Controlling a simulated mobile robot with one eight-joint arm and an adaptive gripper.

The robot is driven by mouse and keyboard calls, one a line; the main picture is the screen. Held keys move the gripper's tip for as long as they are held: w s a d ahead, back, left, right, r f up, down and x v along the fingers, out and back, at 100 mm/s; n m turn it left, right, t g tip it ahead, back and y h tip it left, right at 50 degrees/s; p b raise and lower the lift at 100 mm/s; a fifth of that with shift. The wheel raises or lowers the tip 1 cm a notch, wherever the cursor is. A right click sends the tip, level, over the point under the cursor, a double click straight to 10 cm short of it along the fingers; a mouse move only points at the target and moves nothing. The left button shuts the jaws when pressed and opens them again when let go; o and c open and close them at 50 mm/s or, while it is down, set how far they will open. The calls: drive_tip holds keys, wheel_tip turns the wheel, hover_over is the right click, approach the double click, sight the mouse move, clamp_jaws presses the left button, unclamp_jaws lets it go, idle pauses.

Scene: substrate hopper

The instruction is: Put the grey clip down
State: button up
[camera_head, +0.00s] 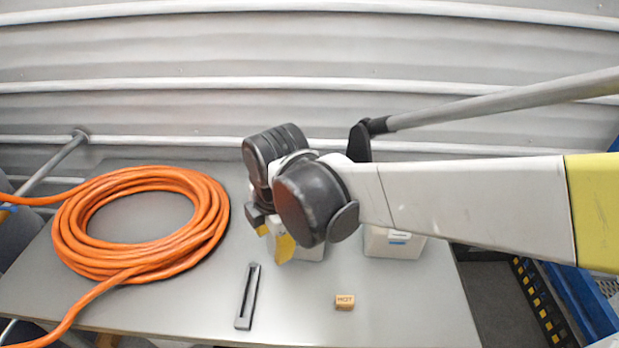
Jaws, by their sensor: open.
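The grey clip (248,296) lies on the grey table (400,314), near its front edge and left of the middle. It is long and narrow, with a dark slot along it. My gripper (273,241) is above the table, behind and a little right of the clip, and apart from it. It is open, with nothing seen between its fingers. My wrist hides part of the gripper.
A coil of orange hose (143,225) covers the table's left side, and its end runs off the front left. A second white container (311,249) is behind my gripper.

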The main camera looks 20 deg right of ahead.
drive_tip(key=s+d+r+m+t, duration=0.2)
drive_tip(key=d+m, duration=0.4)
drive_tip(key=m, duration=0.5)
drive_tip(key=s+d+r+m+t, duration=0.3)
drive_tip(key=d+m, duration=0.4)
drive_tip(key=m, duration=0.4)
drive_tip(key=shift+s+d+h, duration=0.25)
drive_tip(key=shift+s+h, duration=0.15)
drive_tip(key=shift+s, duration=0.15)
drive_tip(key=shift+d+r, duration=0.1)
